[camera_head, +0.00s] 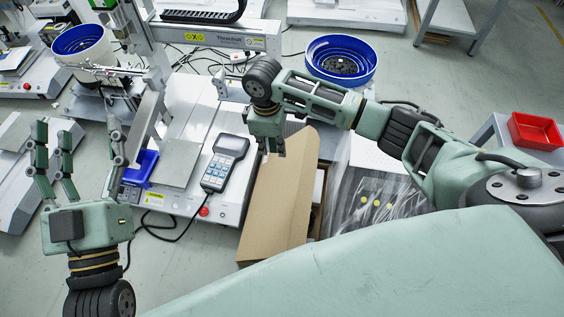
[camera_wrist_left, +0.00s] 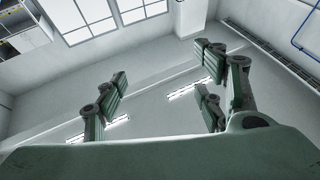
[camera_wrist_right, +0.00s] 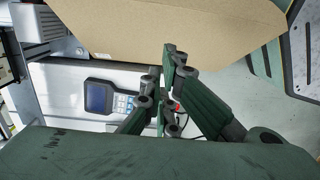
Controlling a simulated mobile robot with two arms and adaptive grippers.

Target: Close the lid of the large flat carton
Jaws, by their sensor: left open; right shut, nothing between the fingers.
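The large flat carton is brown cardboard; its lid panel (camera_head: 274,205) slants across the middle of the head view, with a gap and pale contents along its right side. The carton is partly hidden by my right arm and body. A wide cardboard panel (camera_wrist_right: 165,25) fills the top of the right wrist view. My right gripper (camera_head: 270,150) is shut and empty at the far end of the panel; in the right wrist view its fingertips (camera_wrist_right: 172,55) overlap the panel's edge, and contact cannot be told. My left gripper (camera_head: 82,135) is open and empty, fingers up, far left of the carton.
A white machine base with a handheld keypad (camera_head: 224,163) and a blue bin (camera_head: 139,167) stands left of the carton. A gantry frame (camera_head: 215,38) rises behind. A blue round bowl (camera_head: 341,60) is at the back, a red tray (camera_head: 535,131) at right.

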